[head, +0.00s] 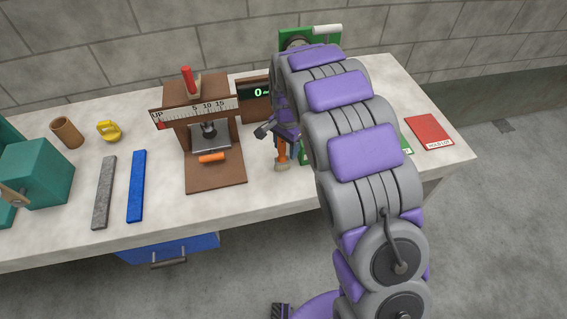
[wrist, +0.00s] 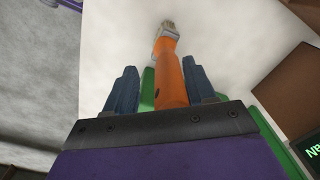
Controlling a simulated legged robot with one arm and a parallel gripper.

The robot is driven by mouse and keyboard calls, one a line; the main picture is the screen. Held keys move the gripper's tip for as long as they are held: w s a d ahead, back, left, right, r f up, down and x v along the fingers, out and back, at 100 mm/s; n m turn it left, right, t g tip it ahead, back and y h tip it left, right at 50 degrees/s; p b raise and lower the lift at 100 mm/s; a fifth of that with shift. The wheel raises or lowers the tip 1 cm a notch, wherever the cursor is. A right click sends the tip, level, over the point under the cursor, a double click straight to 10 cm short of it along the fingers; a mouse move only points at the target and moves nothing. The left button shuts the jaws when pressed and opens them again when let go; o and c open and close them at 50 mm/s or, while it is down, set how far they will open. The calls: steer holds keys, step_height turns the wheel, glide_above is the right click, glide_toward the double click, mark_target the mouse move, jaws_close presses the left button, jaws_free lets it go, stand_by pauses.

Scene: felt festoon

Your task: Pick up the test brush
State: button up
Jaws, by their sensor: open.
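The test brush has an orange handle and a pale bristle end. In the head view the brush (head: 282,154) lies on the bench right of the brown gauge stand, partly hidden by my gripper (head: 284,135). In the wrist view the brush handle (wrist: 167,75) runs between the two dark fingers of my gripper (wrist: 161,78), with its bristle end pointing away. The fingers are apart, one on each side of the handle, with a gap at the left finger. The right finger is close to the handle; I cannot tell if it touches.
The brown gauge stand (head: 215,178) holds a short orange piece (head: 211,157). A dark display (head: 256,97) stands behind my gripper. A green item (wrist: 147,88) lies under the handle. Blue (head: 137,185) and grey (head: 104,190) strips lie left; a red booklet (head: 430,131) lies right.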

mark_target(286, 159)
steer(key=shift+d+f, duration=0.1)
steer(key=shift+f, duration=0.05)
steer(key=shift+a, duration=0.95)
steer(key=shift+c, duration=1.1)
steer(key=shift+a+f, duration=0.1)
steer(key=shift+a, duration=0.35)
steer(key=c, duration=0.3)
steer(key=shift+d, duration=1.15)
jaws_close()
steer(key=shift+a+r, duration=0.2)
steer(key=shift+a, duration=0.6)
steer(key=shift+a+r, duration=0.15)
steer(key=shift+r, duration=0.1)
steer(key=shift+r+p, duration=0.35)
steer(key=shift+r, duration=0.05)
steer(key=shift+s+d+r+p, duration=0.2)
steer(key=shift+d+r+p, duration=0.25)
steer(key=shift+d+r, duration=0.7)
steer(key=s+d+p, duration=0.1)
steer(key=s+d, duration=0.2)
steer(key=d, duration=0.3)
steer(key=s+d+r+p, duration=0.1)
steer(key=s+d, duration=0.2)
steer(key=d, duration=0.3)
steer(key=shift+s+d+r+p, duration=0.15)
steer(key=shift+s+d+p, duration=0.1)
steer(key=shift+s+p, duration=0.15)
